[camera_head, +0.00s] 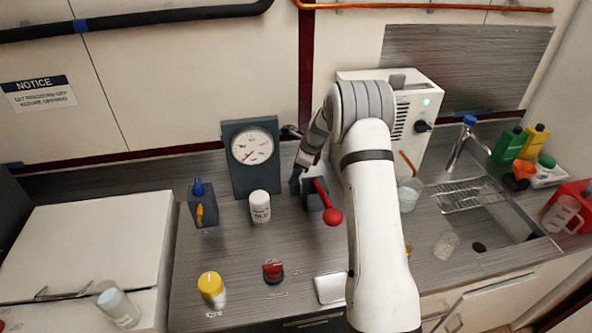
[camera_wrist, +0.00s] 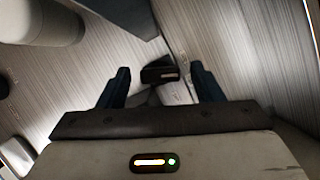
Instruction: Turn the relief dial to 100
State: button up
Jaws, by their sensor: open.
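My gripper (camera_head: 306,182) points down at the counter, just right of the gauge panel and beside the red-handled lever (camera_head: 325,201). In the wrist view its two dark fingers (camera_wrist: 160,69) are spread apart. A small black block-like part (camera_wrist: 160,73) with a pale mark shows between the fingertips, apart from both; it may be the relief dial, but I cannot read a scale on it. The gauge (camera_head: 252,146), with a white face and a red needle, stands upright on its dark panel; its numbers are too small to read.
A white box (camera_head: 407,135) with a black knob stands behind my arm. The sink is right.

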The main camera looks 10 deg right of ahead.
jog(key=shift+c, duration=0.2)
jog(key=c, duration=1)
jog(key=shift+o, duration=0.2)
jog(key=shift+f+n+g+b, duration=0.1)
jog(key=shift+n+g+b, duration=0.25)
jog(key=shift+n, duration=0.45)
jog(key=n+g, duration=0.1)
jog(key=n, duration=0.2)
jog(key=shift+w, duration=0.1)
jog(key=o, duration=1)
jog(key=b+v, duration=0.2)
jog(key=v, duration=0.6)
